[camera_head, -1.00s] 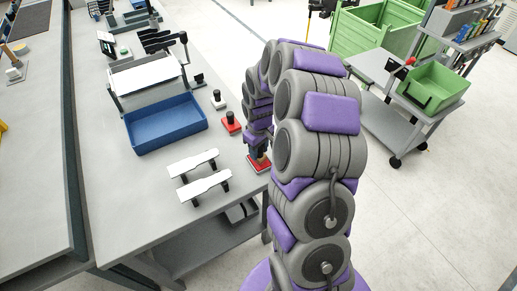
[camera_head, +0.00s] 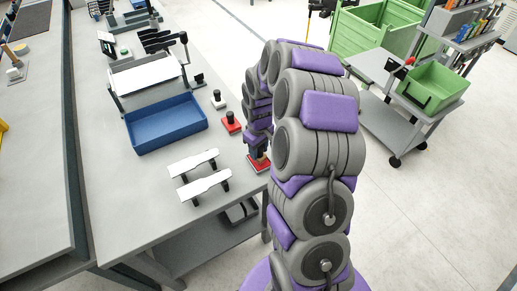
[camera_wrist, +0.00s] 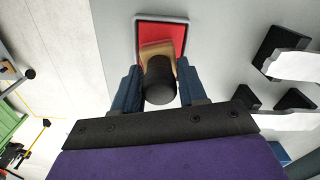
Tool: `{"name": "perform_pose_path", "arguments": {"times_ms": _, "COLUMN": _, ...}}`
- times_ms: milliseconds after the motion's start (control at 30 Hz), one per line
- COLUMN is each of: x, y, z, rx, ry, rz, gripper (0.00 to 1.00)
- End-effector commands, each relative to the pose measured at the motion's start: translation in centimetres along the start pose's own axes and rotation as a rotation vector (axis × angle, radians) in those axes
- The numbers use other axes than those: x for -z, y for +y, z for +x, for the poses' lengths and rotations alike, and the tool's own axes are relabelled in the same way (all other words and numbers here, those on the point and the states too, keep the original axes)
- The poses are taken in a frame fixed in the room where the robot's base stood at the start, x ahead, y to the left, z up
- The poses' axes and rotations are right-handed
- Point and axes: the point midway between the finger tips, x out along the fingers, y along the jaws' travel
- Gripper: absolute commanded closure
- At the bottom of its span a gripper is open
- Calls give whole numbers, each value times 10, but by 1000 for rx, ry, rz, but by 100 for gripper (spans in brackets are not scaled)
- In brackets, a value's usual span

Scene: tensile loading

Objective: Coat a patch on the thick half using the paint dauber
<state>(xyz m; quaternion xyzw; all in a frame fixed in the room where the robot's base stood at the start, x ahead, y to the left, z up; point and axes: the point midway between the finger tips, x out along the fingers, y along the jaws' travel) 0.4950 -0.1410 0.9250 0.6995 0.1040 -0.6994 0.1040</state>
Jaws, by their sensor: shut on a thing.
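My gripper (camera_wrist: 159,88) is shut on the paint dauber, with a blue finger on each side of its black knob (camera_wrist: 160,80). The dauber's tan body (camera_wrist: 157,49) is over a red pad in a grey-rimmed tray (camera_wrist: 177,19); I cannot tell whether it touches the pad. In the head view my gripper (camera_head: 257,150) is over this red pad (camera_head: 260,169) at the bench's right edge. Two white flat specimens (camera_head: 193,163) (camera_head: 204,186) lie on black supports to the left. One specimen also shows at the right of the wrist view (camera_wrist: 296,66).
A red-based, black-knobbed tool (camera_head: 231,123) and a white-based one (camera_head: 218,99) stand behind my gripper. A blue tray (camera_head: 166,124) lies behind the specimens. The bench (camera_head: 130,210) is clear at its front left.

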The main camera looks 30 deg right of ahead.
Motion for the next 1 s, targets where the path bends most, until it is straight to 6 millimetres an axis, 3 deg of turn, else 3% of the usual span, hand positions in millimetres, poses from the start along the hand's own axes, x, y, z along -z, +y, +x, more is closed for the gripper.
{"name": "perform_pose_path", "arguments": {"times_ms": 267, "x": -1, "y": -1, "z": -1, "rx": 3, "ry": -4, "rz": 0, "gripper": 89}}
{"name": "perform_pose_path", "arguments": {"times_ms": 1000, "x": -1, "y": -1, "z": -55, "rx": 1, "ry": 0, "rz": 0, "gripper": 89}}
